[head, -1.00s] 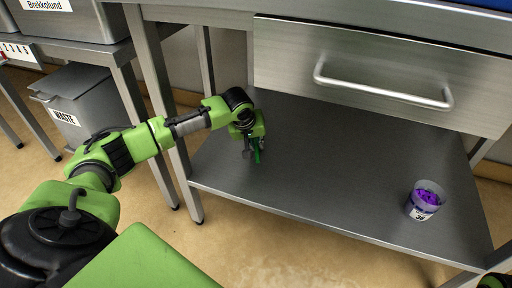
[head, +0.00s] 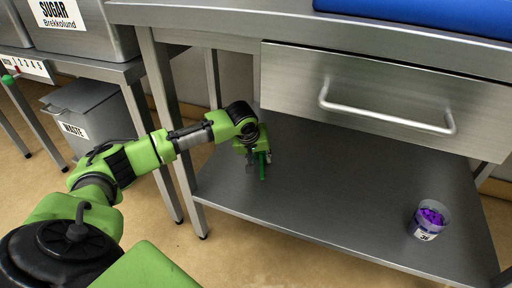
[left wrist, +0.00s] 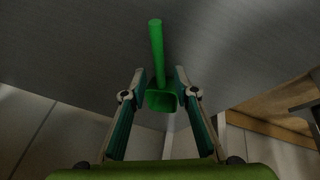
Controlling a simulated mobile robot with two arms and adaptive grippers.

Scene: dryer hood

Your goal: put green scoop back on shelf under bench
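The green scoop (head: 262,170) is at the left part of the grey shelf (head: 335,190) under the bench. My left gripper (head: 257,157) is over that part of the shelf, right at the scoop. In the left wrist view, the scoop (left wrist: 157,52) lies between the fingertips of my left gripper (left wrist: 159,73), with its handle pointing away and its bowl nearer the palm. The fingers stand apart with visible gaps on both sides of the scoop, so the gripper looks open around it. Whether the scoop rests fully on the shelf is hard to tell. My right gripper is out of view.
A cup with purple contents (head: 430,218) stands at the shelf's right end. The shelf's middle is clear. A closed drawer (head: 385,95) hangs above. The bench's left leg (head: 174,130) is close to my left arm. A waste bin (head: 88,115) stands at left.

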